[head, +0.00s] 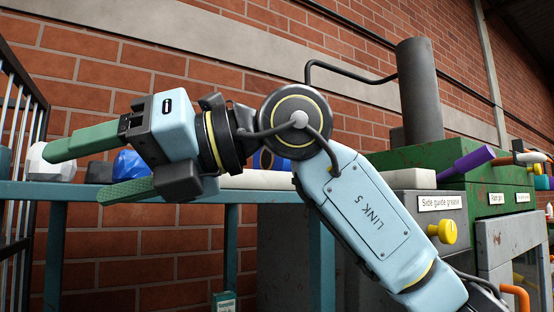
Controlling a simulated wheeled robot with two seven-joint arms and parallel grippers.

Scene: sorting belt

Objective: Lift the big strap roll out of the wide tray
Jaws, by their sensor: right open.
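My right gripper (73,174) reaches in from the right and points left over the teal shelf. Its two green-padded fingers are spread apart, with no object clearly held between them. I cannot make out the big strap roll for certain. A blue rounded thing (266,160) shows only partly behind my right wrist, too hidden to name. A pale low edge (250,181) lies on the shelf below it; I cannot tell whether it belongs to the wide tray. My left gripper is not in view.
The teal shelf (270,193) carries a blue crumpled thing (130,163), a white faceted thing (48,162) and a dark lump (99,171) near the gripper. A barred rack (20,110) stands at left. A green machine (455,192) with a yellow knob (442,231) stands at right.

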